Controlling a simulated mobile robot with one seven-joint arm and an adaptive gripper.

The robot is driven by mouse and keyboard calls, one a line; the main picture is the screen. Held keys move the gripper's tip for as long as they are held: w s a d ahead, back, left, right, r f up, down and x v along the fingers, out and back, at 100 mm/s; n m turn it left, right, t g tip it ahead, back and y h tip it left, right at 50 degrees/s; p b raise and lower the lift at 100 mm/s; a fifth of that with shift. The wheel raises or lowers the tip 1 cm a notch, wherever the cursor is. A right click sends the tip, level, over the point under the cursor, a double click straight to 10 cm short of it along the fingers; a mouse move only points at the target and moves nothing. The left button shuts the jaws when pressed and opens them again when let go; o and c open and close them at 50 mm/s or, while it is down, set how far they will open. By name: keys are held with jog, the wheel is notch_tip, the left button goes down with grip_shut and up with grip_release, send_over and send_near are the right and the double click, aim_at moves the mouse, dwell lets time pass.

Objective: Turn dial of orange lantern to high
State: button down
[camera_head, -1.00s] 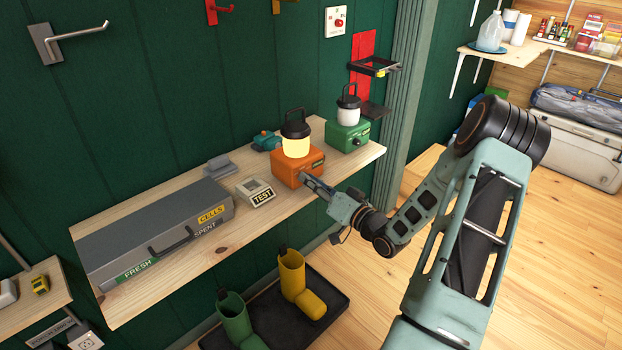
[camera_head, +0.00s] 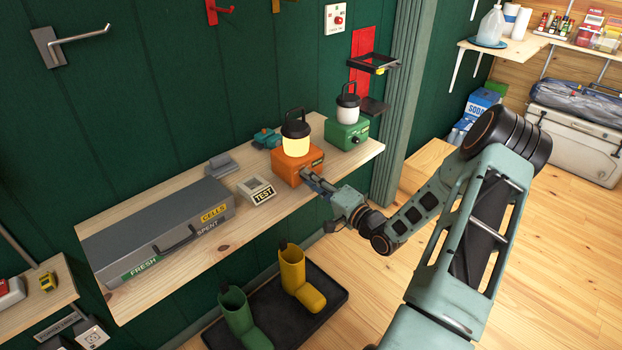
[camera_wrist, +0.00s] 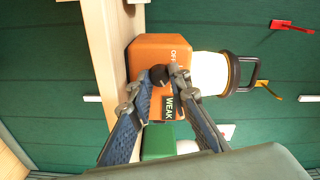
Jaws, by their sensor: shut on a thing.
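The orange lantern (camera_head: 286,167) stands on the wooden shelf with its top lit warm yellow and a black handle above. It also fills the middle of the wrist view (camera_wrist: 150,55), turned sideways, with "OFF" and "WEAK" lettering on its front. Its black dial (camera_wrist: 159,75) sits between my fingertips. My gripper (camera_head: 308,176) is at the lantern's front face, shut on the dial, which the fingers hide in the head view. I cannot read the dial's pointer.
A green lantern (camera_head: 347,134), unlit, stands right of the orange one. A TEST box (camera_head: 257,190) and a grey cell case (camera_head: 150,240) are to the left on the shelf (camera_head: 215,250). Boots (camera_head: 297,280) stand on a black tray below. Open floor lies at right.

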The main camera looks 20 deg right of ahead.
dwell(0.5)
jog(key=c, duration=1.8)
grip_release()
jog(key=shift+s, duration=0.1)
jog(key=v, duration=1.2)
